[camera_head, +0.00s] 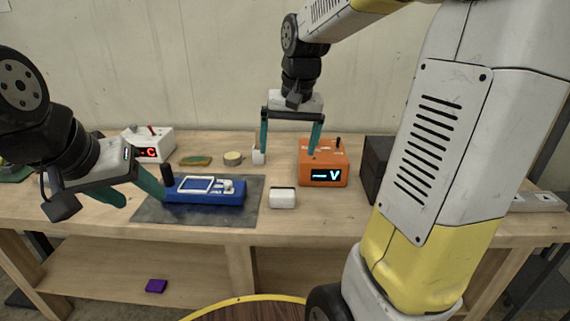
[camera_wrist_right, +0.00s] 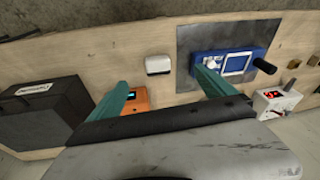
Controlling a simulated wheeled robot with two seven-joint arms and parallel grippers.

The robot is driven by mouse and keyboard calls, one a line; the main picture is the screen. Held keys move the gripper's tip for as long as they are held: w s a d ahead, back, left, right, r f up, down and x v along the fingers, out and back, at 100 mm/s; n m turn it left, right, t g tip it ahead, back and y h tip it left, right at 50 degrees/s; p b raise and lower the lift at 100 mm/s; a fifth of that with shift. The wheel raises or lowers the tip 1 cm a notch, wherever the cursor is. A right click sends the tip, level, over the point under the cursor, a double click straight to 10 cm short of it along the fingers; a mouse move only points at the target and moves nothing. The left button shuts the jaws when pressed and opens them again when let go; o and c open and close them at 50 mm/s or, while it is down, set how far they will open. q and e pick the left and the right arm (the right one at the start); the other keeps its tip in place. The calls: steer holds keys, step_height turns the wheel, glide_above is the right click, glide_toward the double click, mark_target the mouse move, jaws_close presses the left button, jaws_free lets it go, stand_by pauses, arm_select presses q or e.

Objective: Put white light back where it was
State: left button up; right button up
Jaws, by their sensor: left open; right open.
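A small white block with a dark top edge (camera_head: 282,198), which may be the white light, sits on the table right of the grey mat. It also shows in the right wrist view (camera_wrist_right: 158,64). A smaller white piece (camera_head: 258,156) shows at the tip of my right gripper's left finger; I cannot tell whether they touch. My right gripper (camera_head: 287,154) is open, pointing down, with its other finger by the orange box (camera_head: 323,176). My left gripper (camera_head: 140,195) is open beside the left end of the blue device (camera_head: 205,196), with nothing visibly held.
The blue device lies on the grey mat (camera_head: 150,212). A white box with a red display (camera_head: 148,146), a green-yellow pad (camera_head: 195,160) and a tape roll (camera_head: 233,158) stand behind. A black case (camera_head: 375,165) is at right. A purple block (camera_head: 157,286) lies on the lower shelf.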

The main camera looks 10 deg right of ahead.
steer(key=s+a+r+n+t+y, duration=0.1)
steer(key=s+n+t, duration=0.1)
steer(key=s, duration=1.3)
steer(key=shift+s+a+r+t, duration=0.15)
steer(key=shift+a+r+t, duration=0.2)
steer(key=shift+t, duration=0.55)
steer(key=shift+r, duration=0.1)
